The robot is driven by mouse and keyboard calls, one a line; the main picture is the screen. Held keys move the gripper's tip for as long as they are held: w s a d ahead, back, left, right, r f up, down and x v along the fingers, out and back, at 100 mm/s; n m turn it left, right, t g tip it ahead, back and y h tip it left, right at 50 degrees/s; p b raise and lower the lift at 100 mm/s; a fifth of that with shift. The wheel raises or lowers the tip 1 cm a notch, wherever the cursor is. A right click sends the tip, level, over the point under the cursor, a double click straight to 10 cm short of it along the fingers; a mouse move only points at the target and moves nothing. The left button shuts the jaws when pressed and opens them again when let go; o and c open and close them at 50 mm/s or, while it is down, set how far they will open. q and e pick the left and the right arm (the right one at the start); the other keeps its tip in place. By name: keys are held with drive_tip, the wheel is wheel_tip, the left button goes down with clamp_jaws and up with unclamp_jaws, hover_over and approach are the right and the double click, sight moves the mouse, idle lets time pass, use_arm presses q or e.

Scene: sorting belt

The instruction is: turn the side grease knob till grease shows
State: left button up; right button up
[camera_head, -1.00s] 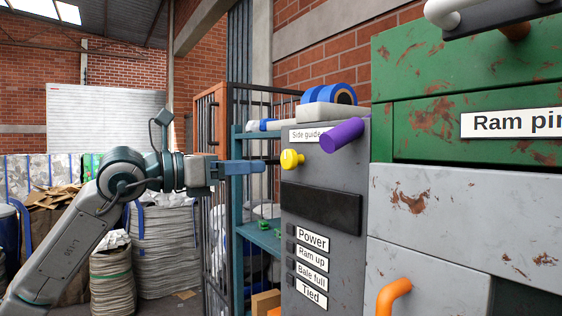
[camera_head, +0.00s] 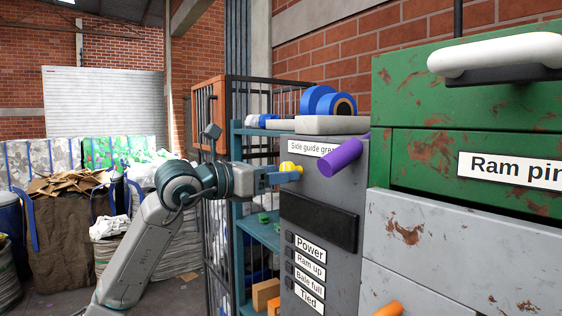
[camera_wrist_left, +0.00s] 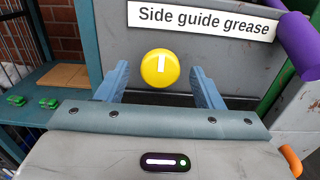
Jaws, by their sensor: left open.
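The yellow grease knob (camera_head: 290,167) sticks out of the grey panel, below the "Side guide grease" label (camera_head: 313,148). In the left wrist view the knob (camera_wrist_left: 160,68) has a white mark that stands upright. My left gripper (camera_head: 284,175) has its blue fingers pointing at the panel at the knob. In the left wrist view the open fingers (camera_wrist_left: 161,80) stand one on each side of the knob, with a gap on both sides. No grease is visible around the knob. My right gripper is not in view.
A purple handle (camera_head: 345,155) juts out just right of the knob. A dark panel strip (camera_head: 318,221) and status labels (camera_head: 309,247) lie below. A teal shelf (camera_head: 262,233) with small green parts stands left of the panel. An orange handle (camera_head: 388,310) is low at right.

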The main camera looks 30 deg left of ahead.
use_arm(q)
drive_tip(key=shift+w+d, duration=0.25)
drive_tip(key=shift+w, duration=0.35)
drive_tip(key=c, duration=1)
drive_tip(key=shift+o, duration=0.2)
drive_tip(key=shift+m, duration=0.5)
drive_tip(key=m+b, duration=0.1)
drive_tip(key=m, duration=1.6)
